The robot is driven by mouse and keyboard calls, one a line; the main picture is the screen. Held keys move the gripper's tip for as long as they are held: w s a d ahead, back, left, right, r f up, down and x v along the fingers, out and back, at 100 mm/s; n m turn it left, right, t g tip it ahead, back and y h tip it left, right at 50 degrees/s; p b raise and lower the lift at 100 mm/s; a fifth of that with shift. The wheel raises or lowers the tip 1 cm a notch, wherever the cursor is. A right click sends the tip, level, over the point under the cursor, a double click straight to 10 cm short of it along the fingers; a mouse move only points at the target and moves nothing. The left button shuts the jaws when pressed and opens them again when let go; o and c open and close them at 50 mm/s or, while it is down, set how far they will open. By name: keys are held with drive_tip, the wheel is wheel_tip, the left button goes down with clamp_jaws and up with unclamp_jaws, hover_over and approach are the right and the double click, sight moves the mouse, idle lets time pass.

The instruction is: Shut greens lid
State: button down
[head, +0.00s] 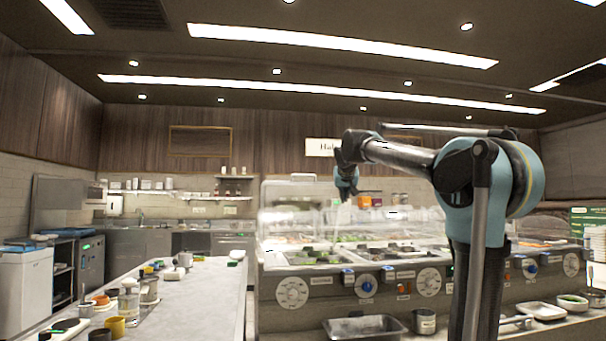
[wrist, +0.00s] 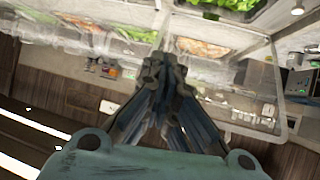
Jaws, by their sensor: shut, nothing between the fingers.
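My gripper (head: 347,185) is shut and empty, pointing down above the counter with the food wells in the head view. In the wrist view my gripper (wrist: 165,65) has its fingers together. Leafy greens (wrist: 222,8) lie in a well at the top of the wrist view, beyond the fingertips. A clear lid or panel with pale edges (wrist: 272,42) shows to the right of the fingers. In the head view a raised clear panel (head: 288,190) stands at the counter's left back. I cannot tell which clear piece is the greens lid, nor whether my gripper touches one.
The well counter (head: 262,290) has several dials along its front. A metal tray (head: 365,328) sits low in front. On the left, a long pale worktop (head: 205,285) carries jars and cups (head: 129,300). Open air surrounds my gripper above the counter.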

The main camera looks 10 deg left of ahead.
drive_tip(key=w+a+r+n+t+y, duration=0.1)
drive_tip(key=w+a+r+t+y, duration=0.1)
drive_tip(key=w+a+r, duration=0.65)
wheel_tip(320, 180, up, 6)
drive_tip(key=n+t+y, duration=0.1)
drive_tip(key=y, duration=0.1)
hover_over(303, 175)
drive_tip(key=r+x, duration=0.1)
drive_tip(key=x, duration=0.2)
drive_tip(key=shift+w+a, duration=0.1)
drive_tip(key=shift+w, duration=0.05)
drive_tip(key=shift+s+d+f, duration=0.2)
drive_tip(key=shift+s+f, duration=0.4)
drive_tip(key=shift+s, duration=0.15)
drive_tip(key=shift+s+d+f, duration=0.2)
drive_tip(key=shift+s+f, duration=0.4)
drive_tip(key=shift+s, duration=0.1)
drive_tip(key=shift+d, duration=0.15)
